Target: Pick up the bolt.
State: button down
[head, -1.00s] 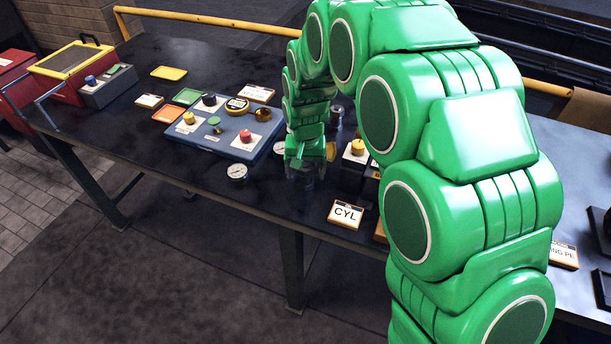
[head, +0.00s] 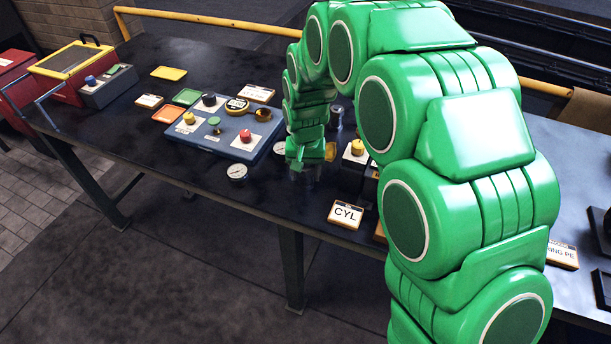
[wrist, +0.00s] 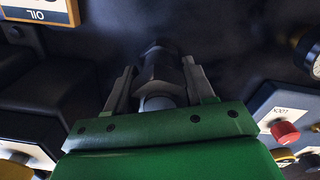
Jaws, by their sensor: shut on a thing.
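My gripper (wrist: 158,78) has its two grey fingers on either side of a dark metal bolt (wrist: 157,62) in the wrist view and is shut on it. The bolt has a thick, faceted part between the fingers, and its far end is dark against the bench. In the head view my gripper (head: 304,176) is low over the dark bench, and the bolt is mostly hidden by it. I cannot tell whether the bolt touches the bench top.
A white dial gauge (head: 237,172) and a blue panel with knobs (head: 204,143) lie to the left. A CYL card (head: 346,214) stands near the front edge. A block with a yellow knob (head: 357,148) is close on the right. Bare bench top (head: 290,212) lies in front.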

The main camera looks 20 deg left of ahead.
jog(key=shift+r, duration=0.4)
notch_tip(320, 180, up, 2)
jog(key=shift+w+r, duration=0.1)
jog(key=s+d+r, duration=0.8)
jog(key=s+r, duration=0.2)
jog(key=s, duration=0.1)
jog(key=shift+s+d, duration=0.15)
jog(key=shift+s, duration=0.05)
dwell(0.3)
jog(key=shift+w+r, duration=0.1)
